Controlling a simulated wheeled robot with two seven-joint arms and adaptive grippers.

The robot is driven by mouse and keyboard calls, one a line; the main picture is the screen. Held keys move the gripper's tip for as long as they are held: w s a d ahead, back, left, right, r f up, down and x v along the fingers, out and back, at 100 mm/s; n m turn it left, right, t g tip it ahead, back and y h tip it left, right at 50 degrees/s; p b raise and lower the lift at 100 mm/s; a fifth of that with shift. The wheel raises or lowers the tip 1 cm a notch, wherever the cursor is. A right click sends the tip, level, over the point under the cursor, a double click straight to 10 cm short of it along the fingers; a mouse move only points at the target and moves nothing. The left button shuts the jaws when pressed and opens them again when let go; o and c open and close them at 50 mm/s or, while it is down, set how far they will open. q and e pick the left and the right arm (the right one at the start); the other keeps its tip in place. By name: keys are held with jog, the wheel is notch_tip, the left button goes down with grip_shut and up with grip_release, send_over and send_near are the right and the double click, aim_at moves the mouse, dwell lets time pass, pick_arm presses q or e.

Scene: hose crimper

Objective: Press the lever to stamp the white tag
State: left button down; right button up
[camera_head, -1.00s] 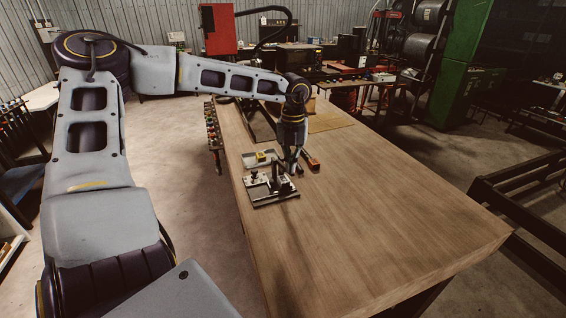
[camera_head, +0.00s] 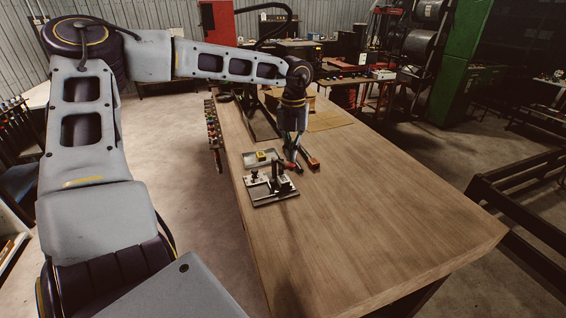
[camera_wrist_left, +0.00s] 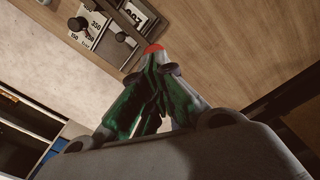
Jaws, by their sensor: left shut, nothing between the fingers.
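The small stamping press (camera_head: 272,190) stands on the near left part of the wooden table, with dark upright parts on a flat base. Its base also shows at the top of the wrist view (camera_wrist_left: 105,45), with pale plates bearing printed numbers. I cannot tell for sure which is the white tag. A red knob (camera_wrist_left: 153,48), apparently the lever's end, shows just beyond my left fingertips. My left gripper (camera_head: 291,164) is shut and empty, pointing down beside the press. In the wrist view its fingers (camera_wrist_left: 157,62) meet close to the red knob; I cannot tell whether they touch it.
A dark object with a red-orange end (camera_head: 312,163) lies right of the gripper. The wooden table (camera_head: 390,215) is clear to the right and front.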

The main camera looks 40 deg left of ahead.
pick_arm(q)
jog(key=shift+r+p, duration=0.35)
jog(key=shift+r, duration=0.6)
jog(key=shift+r+p, duration=0.5)
jog(key=shift+r, duration=0.5)
jog(key=shift+r+p, duration=0.3)
jog(key=shift+r, duration=0.45)
pick_arm(e)
jog(key=shift+w+r, duration=0.25)
jog(key=shift+r, duration=1)
jog(key=shift+s, duration=0.3)
pick_arm(q)
jog(key=shift+m, duration=0.3)
pick_arm(e)
jog(key=shift+w, duration=0.15)
